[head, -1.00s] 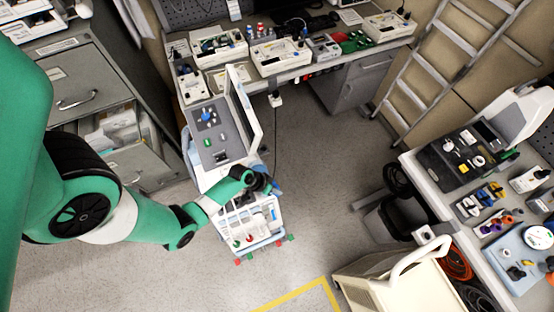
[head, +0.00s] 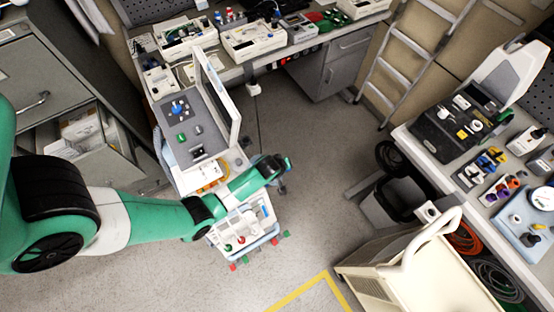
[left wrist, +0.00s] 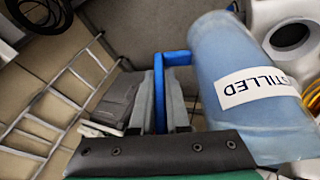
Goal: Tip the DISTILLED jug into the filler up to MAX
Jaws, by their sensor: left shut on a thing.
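In the left wrist view the DISTILLED jug (left wrist: 235,70) is translucent blue with a white label, of which "STILLED" shows. It looks tilted in the picture. My left gripper (left wrist: 163,105) is shut on its blue handle (left wrist: 158,85). In the head view my left gripper (head: 278,166) is just right of the wheeled cart (head: 193,184), beside its lower basket; the jug is mostly hidden there. A white body with a round dark opening (left wrist: 292,35) stands beside the jug in the wrist view; I cannot tell whether it is the filler. No MAX mark is readable.
The cart carries a raised screen (head: 216,97) and a basket (head: 265,232) with bottles. A workbench (head: 270,52) with pumps is behind, a laden bench (head: 415,133) at right, a cream trolley (head: 420,285) at lower right. Floor (head: 315,200) right of the gripper is clear.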

